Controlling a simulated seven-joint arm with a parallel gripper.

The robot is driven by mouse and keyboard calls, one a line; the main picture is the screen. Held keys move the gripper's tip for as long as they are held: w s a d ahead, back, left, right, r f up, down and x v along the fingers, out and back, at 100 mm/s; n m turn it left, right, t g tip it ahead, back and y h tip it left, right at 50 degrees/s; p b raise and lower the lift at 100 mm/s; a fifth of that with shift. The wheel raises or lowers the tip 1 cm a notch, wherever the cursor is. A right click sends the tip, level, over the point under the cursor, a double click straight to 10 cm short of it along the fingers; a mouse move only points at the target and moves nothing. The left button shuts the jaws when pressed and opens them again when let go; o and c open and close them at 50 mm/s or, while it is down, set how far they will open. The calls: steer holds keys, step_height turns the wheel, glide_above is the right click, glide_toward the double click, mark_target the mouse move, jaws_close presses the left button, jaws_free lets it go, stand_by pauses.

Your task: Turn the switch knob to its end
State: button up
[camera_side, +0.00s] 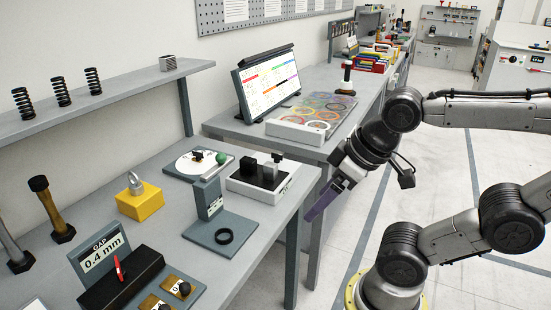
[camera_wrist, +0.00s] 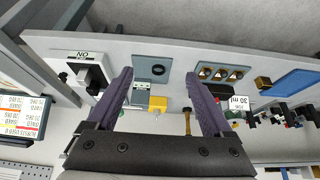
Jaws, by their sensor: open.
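In the wrist view the white box (camera_wrist: 62,67) shows at the upper left, with an upside-down ON label and a black knob (camera_wrist: 95,78). My gripper (camera_side: 310,216) hangs out past the table edge, to the right of the switch and apart from it. In the wrist view its purple fingers (camera_wrist: 159,74) are spread and empty. The left finger lies to the right of the knob in the picture. The knob's exact angle is unclear.
A grey stand (camera_side: 210,205) with a black ring and a white dial with a green ball (camera_side: 220,157) stand near the switch. A yellow block with a metal loop (camera_side: 140,203) is further left. A monitor (camera_side: 268,82) stands behind. Open floor lies beyond the table edge.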

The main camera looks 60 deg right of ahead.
stand_by(0.4)
steer(key=w+d+r+m, duration=0.2)
steer(key=w+r+m, duration=0.5)
steer(key=r, duration=0.5)
steer(key=w+d+r+m+g+h, duration=0.15)
steer(key=w+d+r+m, duration=0.3)
steer(key=w+d, duration=0.55)
steer(key=m+g+y, duration=0.2)
steer(key=m+g, duration=0.2)
steer(key=m, duration=0.3)
glide_above(277, 158)
step_height(277, 158, down, 17)
steer(key=shift+n+h, duration=0.25)
step_height(277, 158, down, 14)
steer(key=shift+w+d+r, duration=0.1)
steer(key=shift+d+r, duration=0.05)
steer(key=shift+r, duration=0.1)
